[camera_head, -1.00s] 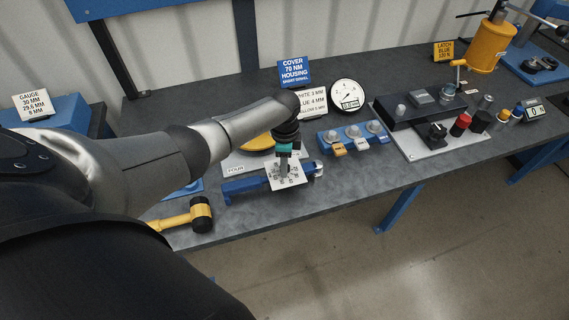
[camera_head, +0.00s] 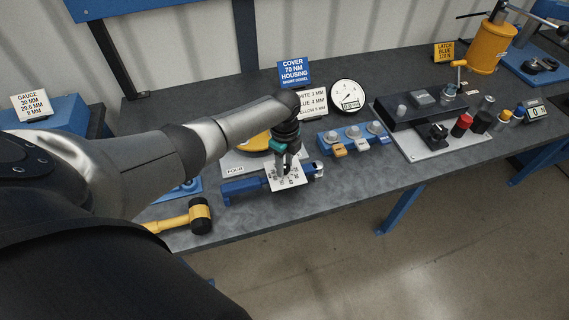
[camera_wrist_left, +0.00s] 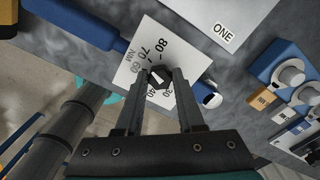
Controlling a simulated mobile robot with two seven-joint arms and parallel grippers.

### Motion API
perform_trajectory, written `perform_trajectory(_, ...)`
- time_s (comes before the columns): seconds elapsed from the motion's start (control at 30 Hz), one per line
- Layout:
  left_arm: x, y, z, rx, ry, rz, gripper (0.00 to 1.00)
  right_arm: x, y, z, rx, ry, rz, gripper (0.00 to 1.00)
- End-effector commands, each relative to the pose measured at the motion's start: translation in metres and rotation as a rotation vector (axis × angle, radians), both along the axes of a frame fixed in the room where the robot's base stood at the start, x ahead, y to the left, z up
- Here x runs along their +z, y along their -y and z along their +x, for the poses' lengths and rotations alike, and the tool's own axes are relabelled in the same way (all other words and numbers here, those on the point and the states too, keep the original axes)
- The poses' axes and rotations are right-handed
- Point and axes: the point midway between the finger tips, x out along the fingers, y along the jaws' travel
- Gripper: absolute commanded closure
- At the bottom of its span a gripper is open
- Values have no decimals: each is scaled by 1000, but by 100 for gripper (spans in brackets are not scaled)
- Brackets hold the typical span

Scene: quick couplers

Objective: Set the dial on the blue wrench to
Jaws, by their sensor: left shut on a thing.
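The blue wrench (camera_head: 238,188) lies along the front part of the grey bench. It also shows in the left wrist view, with its blue handle (camera_wrist_left: 82,22) at upper left. A square white dial plate (camera_wrist_left: 140,52) on it has printed numbers, with 80, 70 and 60 on one side and 40 and 30 on the other. A small dark knob (camera_wrist_left: 164,85) is at the plate's middle. My left gripper (camera_wrist_left: 160,76) is shut on this knob from above. The fingers partly hide the knob, and I cannot tell which number it points at. My right gripper is not in view.
A yellow mallet (camera_head: 200,216) lies to the left of the wrench, near the front edge. A blue block with several knobs (camera_head: 356,142) stands to the right. A blue sign (camera_head: 294,72) and a round gauge (camera_head: 347,94) stand behind.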

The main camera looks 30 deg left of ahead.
Motion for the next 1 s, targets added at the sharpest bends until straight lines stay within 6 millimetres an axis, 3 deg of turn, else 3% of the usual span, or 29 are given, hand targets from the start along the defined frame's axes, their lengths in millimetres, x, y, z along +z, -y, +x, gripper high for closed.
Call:
perform_trajectory(0.37,1,1,1,-3,3,-2,100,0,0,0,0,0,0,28)
perform_trajectory(0.4,1,1,1,-3,3,-2,60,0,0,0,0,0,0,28)
perform_trajectory(0.6,1,1,1,-3,2,-1,38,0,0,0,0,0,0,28)
perform_trajectory(0.67,0,1,1,-3,2,-1,32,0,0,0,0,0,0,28)
perform_trajectory(1.0,4,0,0,-3,2,-1,32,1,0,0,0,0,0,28)
